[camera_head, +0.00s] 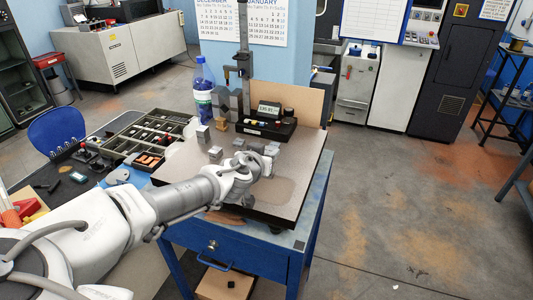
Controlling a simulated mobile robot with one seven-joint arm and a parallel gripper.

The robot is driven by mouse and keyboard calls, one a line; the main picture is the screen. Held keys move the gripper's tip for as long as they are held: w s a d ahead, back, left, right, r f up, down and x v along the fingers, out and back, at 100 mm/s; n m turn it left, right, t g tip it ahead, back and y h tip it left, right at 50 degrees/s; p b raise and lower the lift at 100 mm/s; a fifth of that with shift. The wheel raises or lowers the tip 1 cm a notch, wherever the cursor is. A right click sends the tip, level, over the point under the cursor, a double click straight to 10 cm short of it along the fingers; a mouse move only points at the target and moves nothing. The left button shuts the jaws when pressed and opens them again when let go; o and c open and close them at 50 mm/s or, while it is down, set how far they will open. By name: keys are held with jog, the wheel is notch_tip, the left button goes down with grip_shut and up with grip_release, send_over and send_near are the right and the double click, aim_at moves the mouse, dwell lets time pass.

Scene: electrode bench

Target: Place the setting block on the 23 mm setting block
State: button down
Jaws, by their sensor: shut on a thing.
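My gripper (268,156) is over the right part of the grey surface plate, its fingers small and partly hidden by my wrist. It is shut on a small silver block (273,148), which I take to be the setting block. Other silver-grey blocks stand on the plate to the left: a taller upright one (203,133), a low one (215,152) and another low one (238,144) near my wrist. I cannot read their sizes, so I cannot tell which is the 23 mm setting block. The gap between the held block and the plate is unclear.
The surface plate (290,190) sits on a blue stand (250,255). A height gauge column (244,60), a digital readout box (268,122) and a water bottle (203,90) stand behind. A compartment tray (135,140) lies left. The plate's front right is clear.

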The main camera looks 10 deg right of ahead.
jog(key=shift+f, duration=0.25)
jog(key=shift+f, duration=0.1)
jog(key=shift+f, duration=0.15)
jog(key=c, duration=0.5)
grip_release()
jog(key=shift+r, duration=0.2)
